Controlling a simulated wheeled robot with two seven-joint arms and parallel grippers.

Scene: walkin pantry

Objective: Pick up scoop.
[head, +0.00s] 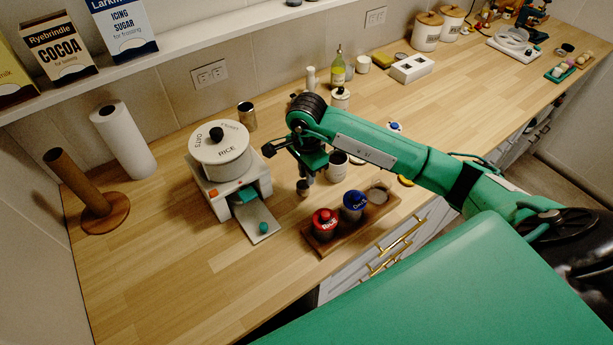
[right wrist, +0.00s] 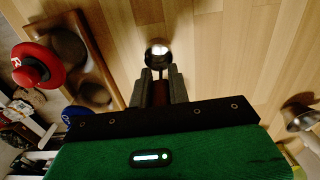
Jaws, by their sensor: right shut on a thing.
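My right gripper (head: 306,178) points down over the counter, just left of the wooden tray and its jars. In the right wrist view its two fingers (right wrist: 161,82) are shut on the handle of a small scoop. The scoop's round cup (right wrist: 158,55) shows bright and shiny just beyond the fingertips. In the head view the small dark scoop (head: 303,188) shows below the gripper. I cannot tell whether it touches the counter. My left gripper is not in view.
A wooden tray (head: 327,246) holds a red-lidded rice jar (head: 325,223) and a blue-lidded oats jar (head: 354,204). A white dispenser (head: 221,160) marked rice and oats stands to the left. A dark mug (head: 338,166) is close to the gripper. The front-left counter (head: 150,270) is clear.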

